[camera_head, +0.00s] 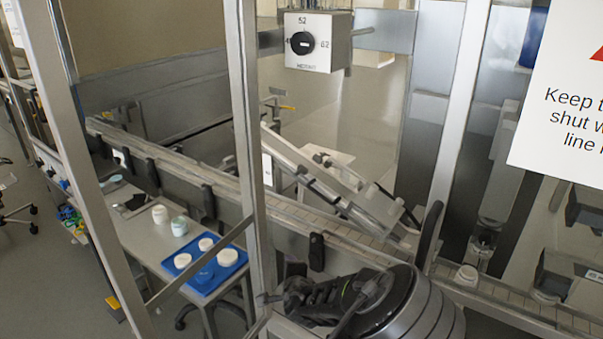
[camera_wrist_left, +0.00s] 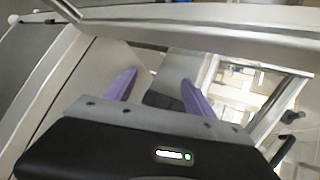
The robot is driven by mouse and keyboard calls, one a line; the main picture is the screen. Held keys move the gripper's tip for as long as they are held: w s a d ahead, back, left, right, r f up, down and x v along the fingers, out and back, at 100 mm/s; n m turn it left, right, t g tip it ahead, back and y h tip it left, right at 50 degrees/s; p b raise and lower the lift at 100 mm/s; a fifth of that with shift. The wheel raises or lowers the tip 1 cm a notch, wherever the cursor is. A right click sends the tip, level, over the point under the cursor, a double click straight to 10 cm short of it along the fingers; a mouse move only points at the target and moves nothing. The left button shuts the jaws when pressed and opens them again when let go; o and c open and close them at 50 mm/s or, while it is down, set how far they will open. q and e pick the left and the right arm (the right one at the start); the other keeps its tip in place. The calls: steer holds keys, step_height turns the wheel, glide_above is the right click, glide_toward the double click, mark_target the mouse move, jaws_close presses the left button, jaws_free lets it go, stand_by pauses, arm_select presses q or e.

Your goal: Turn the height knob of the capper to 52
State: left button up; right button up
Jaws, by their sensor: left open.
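The height knob (camera_head: 302,43) is a round black knob on the front of a pale box (camera_head: 322,58), the capper's height control, at the top of the head view. The box is marked 52 above the knob and 62 to its right, with small lettering below. A short pale mark lies roughly sideways across the knob; which end points is too small to tell. My left gripper (camera_wrist_left: 157,90) shows in the wrist view with two purple fingers spread apart, nothing between them. The knob is not recognisable in that view. My right gripper is not in view.
A metal post (camera_head: 245,130) stands left of the knob box, and another (camera_head: 457,130) right of it. A conveyor (camera_head: 285,210) runs below. A blue tray (camera_head: 236,265) with white jars stands lower left. A white sign (camera_head: 565,110) hangs at right. Dark ringed machinery or arm parts fill the bottom middle.

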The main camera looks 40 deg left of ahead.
arm_select(q)
steer(key=w+d+r+m+t+y, duration=0.1)
steer(key=w+r+m+t, duration=0.15)
steer(key=r, duration=0.95)
steer(key=w+d+r+m+t+y, duration=0.15)
steer(key=w+r, duration=0.25)
steer(key=r, duration=0.8)
steer(key=s+d+r+t+y, duration=0.1)
steer(key=s+r+t, duration=0.1)
steer(key=r, duration=0.7)
steer(key=s+d+r+t+y, duration=0.1)
steer(key=r+t, duration=0.1)
steer(key=r, duration=0.7)
steer(key=t+y, duration=0.1)
steer(key=y, duration=0.1)
glide_toward(301, 46)
steer(key=shift+w+a+r, duration=0.2)
steer(key=shift+w+a, duration=0.05)
steer(key=shift+a, duration=0.05)
steer(key=shift+w+a+r, duration=0.1)
steer(key=p+x, duration=0.3)
steer(key=x, duration=0.3)
steer(key=shift+w+a+r, duration=0.1)
steer(key=shift+w, duration=0.1)
steer(key=shift+w+a+r, duration=0.15)
steer(key=shift+w+a, duration=0.2)
steer(key=shift+w, duration=0.05)
